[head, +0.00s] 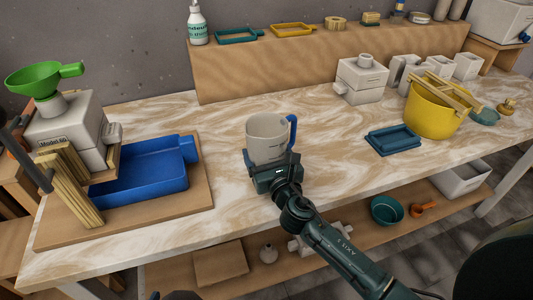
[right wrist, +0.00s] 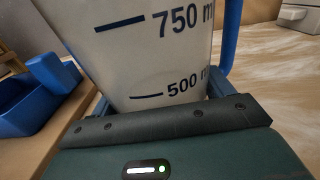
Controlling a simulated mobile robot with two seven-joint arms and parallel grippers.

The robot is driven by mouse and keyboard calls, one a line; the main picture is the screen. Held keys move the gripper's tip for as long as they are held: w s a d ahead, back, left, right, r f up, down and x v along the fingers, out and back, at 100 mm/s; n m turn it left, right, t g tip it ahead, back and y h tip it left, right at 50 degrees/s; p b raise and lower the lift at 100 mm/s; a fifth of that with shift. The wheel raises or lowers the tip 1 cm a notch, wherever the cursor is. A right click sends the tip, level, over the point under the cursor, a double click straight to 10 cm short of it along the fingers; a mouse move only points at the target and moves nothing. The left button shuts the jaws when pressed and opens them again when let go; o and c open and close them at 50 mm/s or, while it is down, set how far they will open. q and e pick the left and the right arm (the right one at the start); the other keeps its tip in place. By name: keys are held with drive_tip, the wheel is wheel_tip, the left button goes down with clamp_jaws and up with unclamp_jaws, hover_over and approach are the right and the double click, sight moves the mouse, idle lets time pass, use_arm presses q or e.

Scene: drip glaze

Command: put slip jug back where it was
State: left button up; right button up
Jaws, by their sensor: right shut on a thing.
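The slip jug (head: 266,138) is a pale grey measuring jug with a blue handle on its right side. It stands upright over the middle of the marbled worktable (head: 330,195). My right gripper (head: 270,172) is shut on its near side, low down. In the right wrist view the jug (right wrist: 150,50) fills the space above the jaws, with the 500 and 750 marks showing. Whether its base touches the table is hidden by the gripper. My left gripper cannot be made out clearly in the head view.
A blue tray (head: 143,176) and a plaster mould (head: 65,128) with a green funnel (head: 45,77) are left. A yellow bucket (head: 432,112), a small blue tray (head: 393,140) and white moulds (head: 361,80) are right. A raised wooden shelf (head: 290,68) runs behind. The table around the jug is clear.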

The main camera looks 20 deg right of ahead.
drive_tip(key=o, duration=1.6)
drive_tip(key=shift+f, duration=0.1)
drive_tip(key=shift+o, duration=0.2)
drive_tip(key=shift+r, duration=0.2)
drive_tip(key=s, duration=1)
drive_tip(key=shift+s+d+f, duration=0.15)
drive_tip(key=shift+s, duration=0.9)
